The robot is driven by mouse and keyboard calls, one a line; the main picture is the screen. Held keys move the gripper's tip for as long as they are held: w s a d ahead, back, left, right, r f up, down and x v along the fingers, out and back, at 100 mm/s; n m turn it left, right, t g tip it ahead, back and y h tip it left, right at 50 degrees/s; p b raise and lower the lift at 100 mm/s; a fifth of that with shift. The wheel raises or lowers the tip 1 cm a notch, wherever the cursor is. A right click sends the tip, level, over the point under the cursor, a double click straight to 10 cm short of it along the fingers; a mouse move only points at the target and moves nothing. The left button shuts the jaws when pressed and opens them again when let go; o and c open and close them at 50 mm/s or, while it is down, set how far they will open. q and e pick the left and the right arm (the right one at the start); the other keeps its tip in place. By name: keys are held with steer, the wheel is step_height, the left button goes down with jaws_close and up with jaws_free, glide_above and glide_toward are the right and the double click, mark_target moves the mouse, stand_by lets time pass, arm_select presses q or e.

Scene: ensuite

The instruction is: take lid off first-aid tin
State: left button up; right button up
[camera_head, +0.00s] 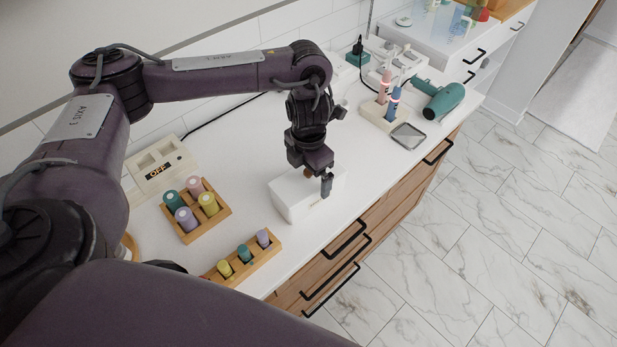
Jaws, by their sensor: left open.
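The first-aid tin is a white box (293,201) standing on the white counter near its front edge, in the middle of the head view. A small brown knob (309,174) shows on its top, so its lid appears to be on. My left gripper (318,183) is right over the box, pointing down, with its fingers open around or beside the knob. I cannot tell whether the fingers touch it. The gripper hides part of the box's top. My right gripper is not in view.
A wooden tray (217,228) of several rollers and a wooden rack (262,262) of small bottles stand left of the box. A white device reading OFF (159,171) is behind them. A toothbrush holder (380,115), a grey dish (408,136) and a green hairdryer (443,99) are right.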

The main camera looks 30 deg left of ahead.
arm_select(q)
steer(key=c, duration=0.9)
steer(key=shift+r, duration=0.1)
